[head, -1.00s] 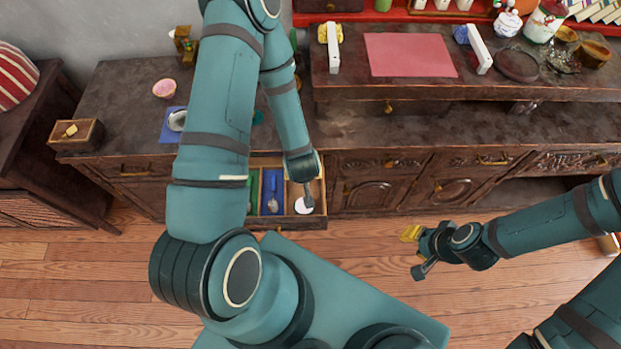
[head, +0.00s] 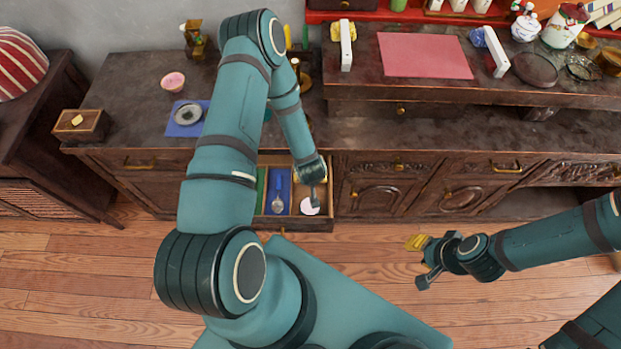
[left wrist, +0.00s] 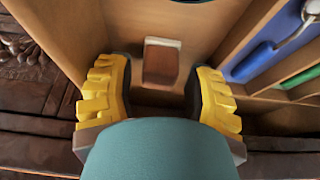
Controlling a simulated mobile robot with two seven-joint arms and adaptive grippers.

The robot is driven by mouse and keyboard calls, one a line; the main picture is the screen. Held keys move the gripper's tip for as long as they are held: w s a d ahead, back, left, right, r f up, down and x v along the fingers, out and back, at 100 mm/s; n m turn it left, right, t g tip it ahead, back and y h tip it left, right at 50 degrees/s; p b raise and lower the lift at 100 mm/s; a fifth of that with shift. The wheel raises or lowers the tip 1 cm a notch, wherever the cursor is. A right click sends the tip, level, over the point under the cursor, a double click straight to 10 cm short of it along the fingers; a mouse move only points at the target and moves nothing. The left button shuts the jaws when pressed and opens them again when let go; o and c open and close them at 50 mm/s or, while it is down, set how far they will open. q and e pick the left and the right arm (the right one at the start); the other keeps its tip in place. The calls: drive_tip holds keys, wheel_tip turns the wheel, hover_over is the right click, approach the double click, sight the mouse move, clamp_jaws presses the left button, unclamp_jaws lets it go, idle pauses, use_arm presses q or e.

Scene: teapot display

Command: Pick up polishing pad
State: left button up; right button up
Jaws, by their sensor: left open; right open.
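A small reddish-brown block (left wrist: 160,65) with a pale edge, seemingly the polishing pad, lies in the right compartment of the open drawer (head: 290,224). My left gripper (left wrist: 163,70) is open above it, its yellow fingers on either side with gaps. It appears empty. My right gripper (head: 421,262) is open and empty over the floor, away from the drawer.
Left of that compartment are a blue-lined one (head: 279,205) with a spoon-like tool and a green-lined one (left wrist: 298,78). Wooden dividers and the drawer walls stand close around my left gripper. A pink mat (head: 425,56) lies on the cabinet top. The wooden floor (head: 110,265) is clear.

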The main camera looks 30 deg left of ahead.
use_arm(q)
drive_tip(key=shift+w+a+f, duration=0.15)
drive_tip(key=shift+w+f, duration=0.1)
drive_tip(key=shift+f, duration=0.4)
drive_tip(key=shift+c, duration=0.4)
drive_tip(key=c, duration=0.8)
wheel_tip(320, 180, up, 10)
drive_tip(key=shift+r+p, duration=0.1)
drive_tip(key=shift+p, duration=1.1)
drive_tip(key=shift+o, duration=0.2)
drive_tip(key=shift+w, duration=0.1)
